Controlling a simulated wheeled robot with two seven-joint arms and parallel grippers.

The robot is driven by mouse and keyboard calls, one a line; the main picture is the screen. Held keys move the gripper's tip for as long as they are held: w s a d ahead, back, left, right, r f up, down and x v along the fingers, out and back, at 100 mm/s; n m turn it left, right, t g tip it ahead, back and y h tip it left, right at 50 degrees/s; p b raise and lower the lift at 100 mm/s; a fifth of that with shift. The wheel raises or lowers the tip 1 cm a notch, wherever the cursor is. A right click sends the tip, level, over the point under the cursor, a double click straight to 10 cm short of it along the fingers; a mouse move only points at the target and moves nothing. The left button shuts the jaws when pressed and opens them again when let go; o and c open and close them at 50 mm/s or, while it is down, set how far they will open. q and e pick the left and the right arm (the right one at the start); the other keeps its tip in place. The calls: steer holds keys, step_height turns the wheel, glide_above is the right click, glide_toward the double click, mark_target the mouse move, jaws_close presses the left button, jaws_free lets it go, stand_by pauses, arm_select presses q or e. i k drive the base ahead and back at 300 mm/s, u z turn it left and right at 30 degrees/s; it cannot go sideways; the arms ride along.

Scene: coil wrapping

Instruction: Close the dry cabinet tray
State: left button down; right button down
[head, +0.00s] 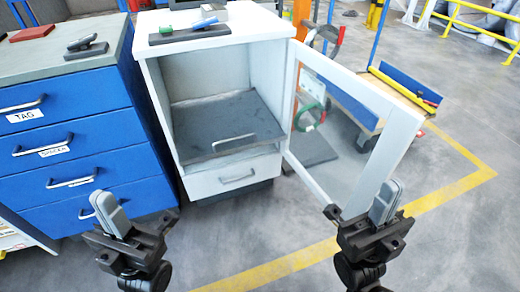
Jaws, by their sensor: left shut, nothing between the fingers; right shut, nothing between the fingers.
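The white dry cabinet (154,75) stands in the middle of the head view with its glazed door (402,143) swung open to the right. Its dark grey tray (230,119) shows in the opening, above a white lower drawer (202,184). The tray has a light bar handle (234,143) near its front edge. How far it sticks out is hard to tell. My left gripper (108,208) is shut and empty, in front of the blue drawer unit. My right gripper (386,200) is shut and empty, close to the door's lower outer corner in the picture. Neither touches the tray.
A blue drawer unit (90,128) stands left of the cabinet. Small blue and grey items (203,23) lie on the cabinet top. Behind the open door is a low cart (352,103) with a green coil (309,117) nearby. The floor in front is clear, with yellow lines (290,262).

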mark_target(208, 128)
steer(key=z, duration=0.55)
steer(key=k, duration=1.3)
steer(key=z, duration=0.2)
steer(key=i, duration=0.8)
steer(key=z, duration=0.5)
